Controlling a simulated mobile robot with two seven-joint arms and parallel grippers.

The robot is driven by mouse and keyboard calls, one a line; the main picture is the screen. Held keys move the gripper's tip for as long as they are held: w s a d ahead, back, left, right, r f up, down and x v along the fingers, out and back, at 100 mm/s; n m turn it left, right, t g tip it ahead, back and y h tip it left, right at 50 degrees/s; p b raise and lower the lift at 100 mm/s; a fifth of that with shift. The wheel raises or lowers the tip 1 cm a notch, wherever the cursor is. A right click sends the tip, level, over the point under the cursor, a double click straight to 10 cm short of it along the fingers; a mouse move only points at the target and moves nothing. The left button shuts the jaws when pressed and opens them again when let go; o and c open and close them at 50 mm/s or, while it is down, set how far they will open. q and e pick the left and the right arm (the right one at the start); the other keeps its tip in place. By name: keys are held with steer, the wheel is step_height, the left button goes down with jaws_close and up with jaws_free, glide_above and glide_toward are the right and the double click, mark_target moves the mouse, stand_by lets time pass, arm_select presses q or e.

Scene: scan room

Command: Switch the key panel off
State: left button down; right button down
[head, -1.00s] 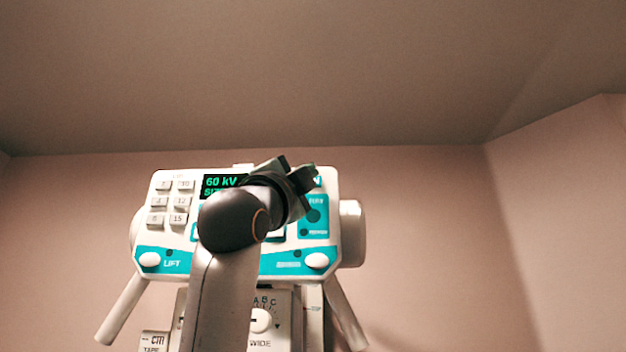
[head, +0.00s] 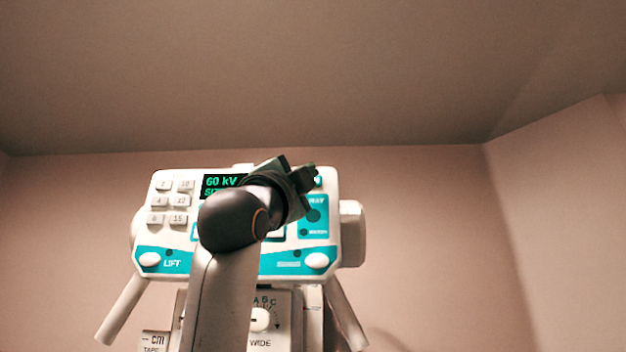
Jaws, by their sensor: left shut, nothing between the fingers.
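The key panel (head: 220,262) is a white and teal control panel in the middle of the head view. Its dark display (head: 213,181) is lit with green text reading "60 kV". Several grey keys (head: 170,201) sit at its left side. My left gripper (head: 309,178) is shut and empty, in front of the panel's upper right corner; I cannot tell whether it touches the panel. My left arm hides the middle of the panel and part of the display. My right gripper is out of view.
White knobs sit at the panel's lower left (head: 149,259) and lower right (head: 317,261). Slanted handles stick out below on the left (head: 121,310) and right (head: 345,315). A dial (head: 261,320) marked A B C is beneath. The space beside the panel is free up to the walls.

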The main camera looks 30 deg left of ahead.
arm_select(q)
steer(key=shift+w+a, duration=0.1)
steer(key=shift+w, duration=0.05)
stand_by(0.7)
steer(key=shift+w+a, duration=0.15)
steer(key=shift+w, duration=0.1)
steer(key=shift+w+a, duration=0.2)
steer(key=shift+w, duration=0.15)
stand_by(0.8)
steer(key=shift+s, duration=0.15)
steer(key=shift+s+d, duration=0.45)
steer(key=shift+s, duration=0.15)
steer(key=s+d, duration=0.1)
steer(key=s+b, duration=0.1)
steer(key=s+d, duration=0.1)
steer(key=s, duration=0.1)
steer(key=shift+s+d+b, duration=0.1)
steer(key=shift+d+b, duration=0.2)
steer(key=shift+b, duration=0.1)
stand_by(0.9)
